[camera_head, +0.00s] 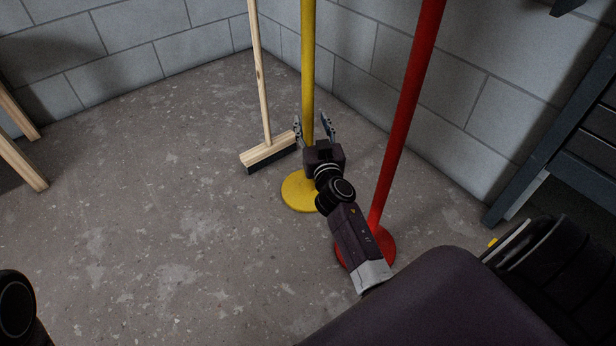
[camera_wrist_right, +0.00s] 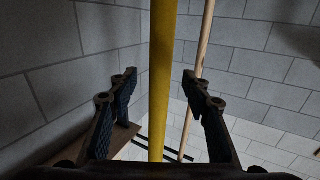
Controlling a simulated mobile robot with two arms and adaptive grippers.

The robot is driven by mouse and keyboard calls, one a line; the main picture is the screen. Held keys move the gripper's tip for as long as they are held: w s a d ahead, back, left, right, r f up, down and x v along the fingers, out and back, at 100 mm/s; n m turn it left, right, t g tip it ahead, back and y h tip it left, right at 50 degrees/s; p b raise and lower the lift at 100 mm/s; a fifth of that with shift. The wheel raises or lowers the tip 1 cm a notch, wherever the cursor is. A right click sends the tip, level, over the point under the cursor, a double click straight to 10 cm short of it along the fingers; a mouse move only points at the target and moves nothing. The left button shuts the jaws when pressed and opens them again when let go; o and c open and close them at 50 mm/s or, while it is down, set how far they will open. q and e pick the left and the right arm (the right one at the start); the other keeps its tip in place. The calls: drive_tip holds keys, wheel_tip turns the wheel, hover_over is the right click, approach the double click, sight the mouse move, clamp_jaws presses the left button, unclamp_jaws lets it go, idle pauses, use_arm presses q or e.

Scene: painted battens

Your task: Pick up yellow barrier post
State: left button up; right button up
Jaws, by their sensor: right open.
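The yellow barrier post (camera_head: 308,70) stands upright on a round yellow base (camera_head: 298,192) on the floor near the corner. My right gripper (camera_head: 314,128) is open, with one finger on each side of the post in the head view. In the right wrist view the post (camera_wrist_right: 162,75) runs upright between the two open fingers (camera_wrist_right: 158,85), with a gap on either side. Part of the post's lower end is hidden behind my gripper. My left gripper does not show.
A red post (camera_head: 408,100) on a red base stands close right of my right arm. A wooden broom (camera_head: 262,80) leans just left of the yellow post. Block walls close the corner behind. A dark rack (camera_head: 560,160) is at right, wooden legs (camera_head: 20,160) at left. The left floor is clear.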

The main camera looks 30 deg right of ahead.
sight(309, 113)
drive_tip(key=b+x, duration=0.1)
drive_tip(key=x, duration=0.4)
drive_tip(key=shift+w+r, duration=0.1)
drive_tip(key=shift+c, duration=0.3)
clamp_jaws()
drive_tip(key=shift+r, duration=0.3)
